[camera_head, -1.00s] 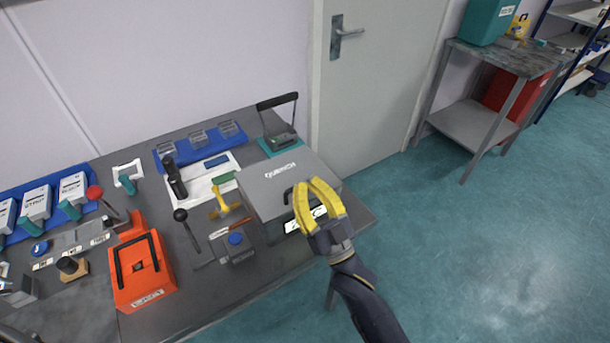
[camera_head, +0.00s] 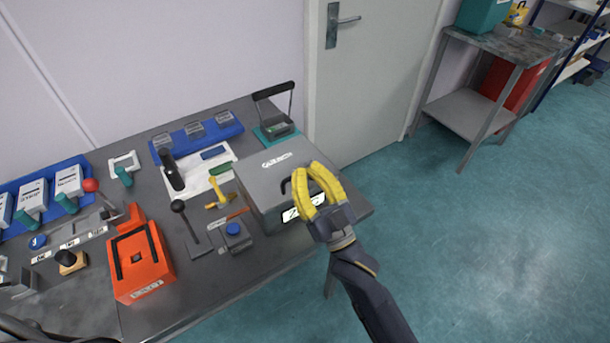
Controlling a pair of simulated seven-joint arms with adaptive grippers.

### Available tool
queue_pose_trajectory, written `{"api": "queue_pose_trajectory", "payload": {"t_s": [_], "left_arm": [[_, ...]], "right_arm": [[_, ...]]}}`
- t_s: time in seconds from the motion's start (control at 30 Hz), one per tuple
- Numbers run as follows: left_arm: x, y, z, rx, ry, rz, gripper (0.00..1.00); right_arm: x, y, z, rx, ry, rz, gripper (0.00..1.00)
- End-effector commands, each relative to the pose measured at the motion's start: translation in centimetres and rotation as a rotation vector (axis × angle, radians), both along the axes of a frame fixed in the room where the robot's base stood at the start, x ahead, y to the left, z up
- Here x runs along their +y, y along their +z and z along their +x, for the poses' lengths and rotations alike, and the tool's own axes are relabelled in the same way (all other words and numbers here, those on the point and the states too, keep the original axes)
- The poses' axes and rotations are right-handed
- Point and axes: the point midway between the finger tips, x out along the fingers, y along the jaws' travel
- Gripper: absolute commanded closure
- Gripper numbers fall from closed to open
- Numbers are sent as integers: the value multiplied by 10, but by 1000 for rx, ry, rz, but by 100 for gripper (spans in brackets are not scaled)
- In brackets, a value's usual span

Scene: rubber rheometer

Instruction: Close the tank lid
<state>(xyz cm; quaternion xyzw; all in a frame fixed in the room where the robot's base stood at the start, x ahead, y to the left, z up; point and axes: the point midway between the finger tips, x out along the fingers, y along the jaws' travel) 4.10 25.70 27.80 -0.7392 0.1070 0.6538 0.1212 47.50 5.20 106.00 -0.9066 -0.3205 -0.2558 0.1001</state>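The tank appears to be the grey box (camera_head: 262,187) with a lettered flat top and a dark handle (camera_head: 285,187) on its front edge. Its lid looks down, level with the body; a small gap cannot be ruled out. My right gripper (camera_head: 306,169), with yellow fingers, is at the front right of the box, over the handle. Its fingers are apart with a gap between them, and they hide part of the handle. Whether they touch it cannot be told. My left gripper is out of view; only a dark arm part shows at bottom left.
An orange box (camera_head: 140,262) stands at the table's front left. A black-handled lever (camera_head: 188,222), a yellow tool (camera_head: 217,192) and a blue-knobbed block (camera_head: 234,236) lie left of the tank. A teal-based device (camera_head: 277,131) stands behind it. Open floor lies right.

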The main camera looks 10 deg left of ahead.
Motion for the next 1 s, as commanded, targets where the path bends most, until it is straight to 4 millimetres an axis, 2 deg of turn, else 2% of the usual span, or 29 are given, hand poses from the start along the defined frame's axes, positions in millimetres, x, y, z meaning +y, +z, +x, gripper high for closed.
{"api": "queue_pose_trajectory", "payload": {"t_s": [0.07,0.5,0.73,1.0], "left_arm": [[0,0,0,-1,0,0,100],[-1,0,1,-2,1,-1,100],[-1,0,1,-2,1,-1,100],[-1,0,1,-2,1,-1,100]], "right_arm": [[-1,15,-3,-6,2,4,100],[-30,-42,-39,0,3,1,100],[-39,-58,-50,-2,2,2,100],[-43,-66,-51,11,-14,-22,100]]}}
